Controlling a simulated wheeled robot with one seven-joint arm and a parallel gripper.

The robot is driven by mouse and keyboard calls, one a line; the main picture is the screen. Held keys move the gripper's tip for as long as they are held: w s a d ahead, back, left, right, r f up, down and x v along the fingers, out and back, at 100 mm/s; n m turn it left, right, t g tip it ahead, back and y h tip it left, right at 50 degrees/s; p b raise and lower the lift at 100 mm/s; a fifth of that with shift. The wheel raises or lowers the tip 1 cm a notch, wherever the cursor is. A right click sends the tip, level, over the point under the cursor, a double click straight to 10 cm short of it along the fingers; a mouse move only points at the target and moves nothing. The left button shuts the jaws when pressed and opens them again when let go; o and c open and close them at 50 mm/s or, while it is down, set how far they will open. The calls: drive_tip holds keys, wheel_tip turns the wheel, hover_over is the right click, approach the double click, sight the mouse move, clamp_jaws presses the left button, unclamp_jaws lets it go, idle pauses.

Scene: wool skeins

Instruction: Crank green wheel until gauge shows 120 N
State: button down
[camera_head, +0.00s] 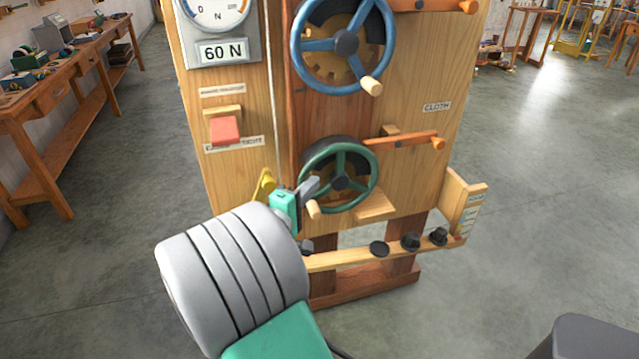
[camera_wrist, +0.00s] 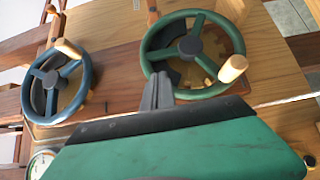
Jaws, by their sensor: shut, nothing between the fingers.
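The green wheel (camera_head: 339,176) is on the lower middle of the wooden panel, with a pale wooden crank handle (camera_head: 313,209) at its lower left. It also shows in the wrist view (camera_wrist: 192,52), its handle at the right of the rim. My gripper (camera_head: 310,186) is shut and empty at the wheel's left edge. In the wrist view its fingers (camera_wrist: 157,92) are by the rim, away from the handle; I cannot tell whether they touch the rim. The gauge (camera_head: 216,12) is at the panel's upper left, partly cut off, and its display (camera_head: 222,50) reads 60 N.
A blue wheel (camera_head: 343,42) with its own wooden handle is above the green one. A red block (camera_head: 224,130) and orange levers (camera_head: 403,140) stick out from the panel. A rail with black knobs (camera_head: 410,242) runs below.

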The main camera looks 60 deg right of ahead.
sight(336, 158)
drive_tip(key=d, duration=0.9)
drive_tip(key=shift+d+r+p, duration=0.1)
drive_tip(key=shift+d+p, duration=0.05)
drive_tip(key=shift+p, duration=0.15)
drive_tip(key=shift+r+p, duration=0.15)
drive_tip(key=shift+p, duration=0.15)
